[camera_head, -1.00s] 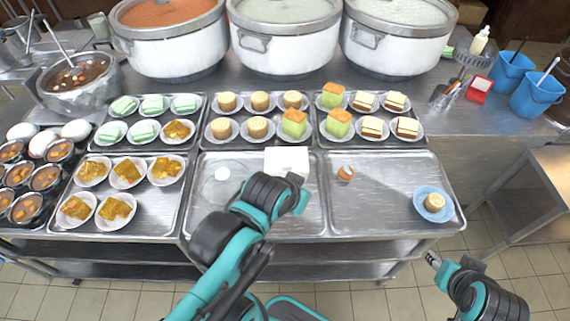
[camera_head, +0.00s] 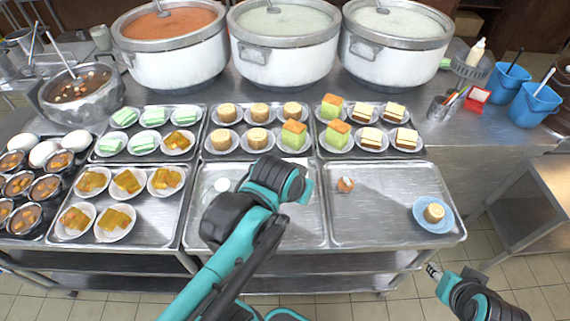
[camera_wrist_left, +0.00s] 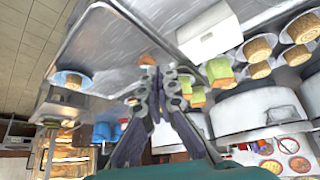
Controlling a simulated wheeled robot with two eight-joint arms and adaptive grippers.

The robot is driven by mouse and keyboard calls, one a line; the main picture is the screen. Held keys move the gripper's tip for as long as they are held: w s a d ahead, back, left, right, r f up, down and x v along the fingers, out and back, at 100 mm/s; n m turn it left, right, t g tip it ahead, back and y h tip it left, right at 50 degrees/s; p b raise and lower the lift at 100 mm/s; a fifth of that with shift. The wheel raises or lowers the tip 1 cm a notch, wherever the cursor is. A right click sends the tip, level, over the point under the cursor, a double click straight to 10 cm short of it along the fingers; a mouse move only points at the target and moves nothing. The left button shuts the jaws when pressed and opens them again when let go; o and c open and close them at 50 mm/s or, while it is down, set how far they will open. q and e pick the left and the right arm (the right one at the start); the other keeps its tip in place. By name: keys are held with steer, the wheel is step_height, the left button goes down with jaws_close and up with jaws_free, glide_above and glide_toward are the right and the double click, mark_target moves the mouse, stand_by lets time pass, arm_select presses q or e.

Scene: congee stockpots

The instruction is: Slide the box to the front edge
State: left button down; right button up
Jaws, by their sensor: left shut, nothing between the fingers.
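A white box (camera_wrist_left: 208,36) lies on the middle front tray (camera_head: 203,236). In the head view my left wrist hides nearly all of the box. My left gripper (camera_wrist_left: 160,78) is shut and empty; in the wrist view its fingertips are below and left of the box, apart from it in the picture. I cannot tell whether they touch it. My right gripper (camera_head: 432,270) is low at the right, off the table's front edge, too small to read its fingers.
A small brown item (camera_head: 345,185) stands on the right front tray (camera_head: 385,225), with a cake on a blue plate (camera_head: 419,223) at its right. Plated cakes line the back trays. Large pots (camera_head: 285,60) stand behind.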

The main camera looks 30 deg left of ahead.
arm_select(q)
steer(key=w+a+r+n+g, duration=0.25)
steer(key=w+a, duration=0.25)
steer(key=w, duration=0.4)
steer(key=n+g, duration=0.3)
steer(key=g, duration=0.1)
glide_above(285, 150)
steer(key=s+d, duration=0.1)
steer(key=s, duration=0.1)
step_height(285, 150, down, 13)
step_height(285, 150, down, 10)
steer(key=b, duration=0.2)
steer(key=shift+d+b, duration=0.15)
steer(key=shift+b, duration=0.15)
steer(key=s+d, duration=0.2)
steer(key=s, duration=0.1)
steer(key=shift+r+b, duration=0.35)
steer(key=shift+b, duration=0.05)
steer(key=shift+s, duration=0.15)
